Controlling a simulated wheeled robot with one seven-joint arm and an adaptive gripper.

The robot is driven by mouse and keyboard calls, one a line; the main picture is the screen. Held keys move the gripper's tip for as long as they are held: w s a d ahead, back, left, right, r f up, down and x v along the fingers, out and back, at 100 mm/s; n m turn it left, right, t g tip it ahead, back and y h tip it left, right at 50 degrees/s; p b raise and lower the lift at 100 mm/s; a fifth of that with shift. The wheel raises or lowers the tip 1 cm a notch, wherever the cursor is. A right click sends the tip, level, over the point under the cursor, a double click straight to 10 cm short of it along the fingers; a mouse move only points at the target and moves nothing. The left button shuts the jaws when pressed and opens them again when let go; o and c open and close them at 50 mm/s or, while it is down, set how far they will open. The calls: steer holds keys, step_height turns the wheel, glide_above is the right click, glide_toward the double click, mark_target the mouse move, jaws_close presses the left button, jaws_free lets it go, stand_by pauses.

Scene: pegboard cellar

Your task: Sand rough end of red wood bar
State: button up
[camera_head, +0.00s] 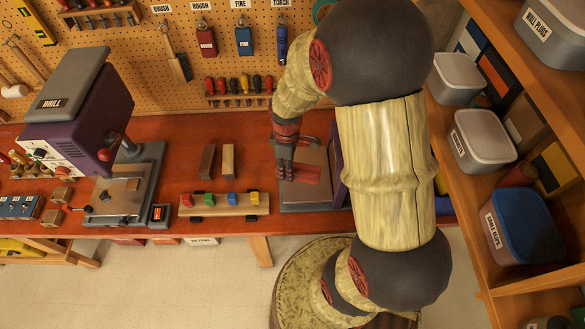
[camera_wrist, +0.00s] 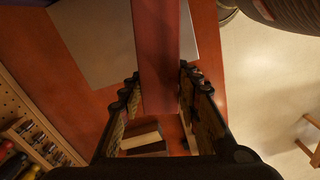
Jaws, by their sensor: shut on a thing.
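The red wood bar (camera_head: 304,173) is held over the grey plate of a purple-sided machine (camera_head: 338,170) on the bench. My gripper (camera_head: 287,170) is shut on the bar. In the wrist view, the bar (camera_wrist: 160,45) passes between the two fingers of my gripper (camera_wrist: 160,80) and runs out at the top edge. The grey plate (camera_wrist: 97,40) lies behind it to the left there. The finish of the bar's far end cannot be seen. Whether the bar touches the machine cannot be told.
Two brown wood bars (camera_head: 228,161) lie on the orange bench (camera_head: 180,150), behind a wooden rack (camera_head: 225,211) with coloured blocks. A drill press (camera_head: 75,110) stands left. Sanding blocks (camera_head: 244,42) hang on the pegboard. Shelves with bins (camera_head: 483,140) stand right.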

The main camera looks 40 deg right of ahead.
mark_target(304, 184)
steer(key=shift+d+n, duration=0.3)
steer(key=shift+n, duration=0.3)
steer(key=shift+w+n, duration=0.1)
steer(key=shift+n, duration=0.3)
steer(key=shift+w+n, duration=0.3)
steer(key=shift+n, duration=0.1)
steer(key=shift+s+f, duration=0.1)
step_height(304, 184, down, 6)
steer(key=b, duration=0.4)
steer(key=shift+s+d, duration=0.15)
steer(key=shift+s+d+f+b, duration=0.35)
steer(key=shift+s+d, duration=0.05)
steer(key=shift+d, duration=0.25)
steer(key=shift+s+d, duration=0.45)
steer(key=shift+d, duration=0.2)
steer(key=shift+s+d, duration=0.4)
steer(key=shift+d, duration=0.25)
steer(key=shift+s+a, duration=0.1)
steer(key=shift+a, duration=0.1)
steer(key=shift+s+a, duration=0.1)
steer(key=shift+s, duration=0.35)
